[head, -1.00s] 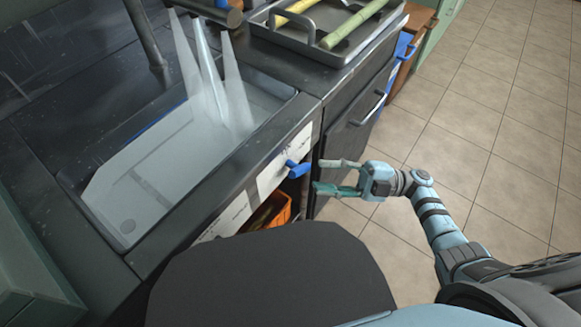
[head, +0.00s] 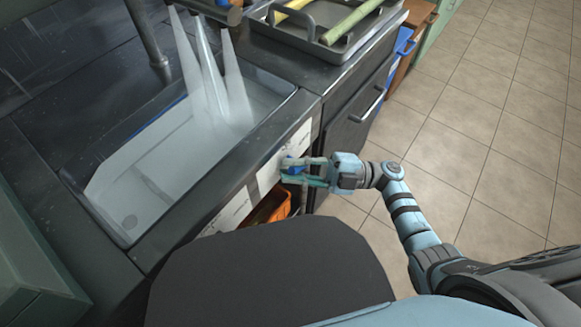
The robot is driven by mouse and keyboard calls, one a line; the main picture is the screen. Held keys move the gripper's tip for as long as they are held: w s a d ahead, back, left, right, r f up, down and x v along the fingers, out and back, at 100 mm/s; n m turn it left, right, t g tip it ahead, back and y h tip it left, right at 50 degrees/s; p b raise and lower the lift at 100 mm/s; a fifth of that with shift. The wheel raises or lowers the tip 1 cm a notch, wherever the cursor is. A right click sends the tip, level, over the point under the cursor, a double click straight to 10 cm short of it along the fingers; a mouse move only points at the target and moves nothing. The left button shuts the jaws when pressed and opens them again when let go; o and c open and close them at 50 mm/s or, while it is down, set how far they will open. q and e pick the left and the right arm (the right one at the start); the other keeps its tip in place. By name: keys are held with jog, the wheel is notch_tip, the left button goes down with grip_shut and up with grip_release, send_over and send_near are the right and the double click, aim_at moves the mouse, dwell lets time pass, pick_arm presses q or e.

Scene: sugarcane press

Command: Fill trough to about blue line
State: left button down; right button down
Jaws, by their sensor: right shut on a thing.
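The trough (head: 128,238) is a long sunken basin in the dark counter, with water (head: 150,180) in it. A blue line (head: 158,121) shows along its far wall, just above the water there. Several streams of water (head: 208,75) pour from a dark spout (head: 222,12) at the top into the trough's far end. My right gripper (head: 292,172) is shut on a blue handle (head: 291,164) on the counter's white front panel; its fingers partly hide the handle. My left gripper is not in view.
A grey tray (head: 335,50) with yellow and green cane stalks (head: 350,22) stands on the counter beyond the trough. An orange crate (head: 268,208) sits under the counter. The tiled floor (head: 490,120) at the right is clear.

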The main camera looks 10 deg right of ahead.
jog(key=n+h+p, duration=0.1)
jog(key=n+h, duration=0.1)
jog(key=n, duration=0.1)
jog(key=shift+s+a+g+p, duration=0.1)
jog(key=shift+g+p, duration=0.2)
jog(key=shift+p, duration=0.1)
jog(key=shift+f+n+h, duration=0.3)
jog(key=shift+n+h, duration=0.1)
jog(key=shift+f, duration=0.15)
jog(key=c, duration=1.5)
grip_release()
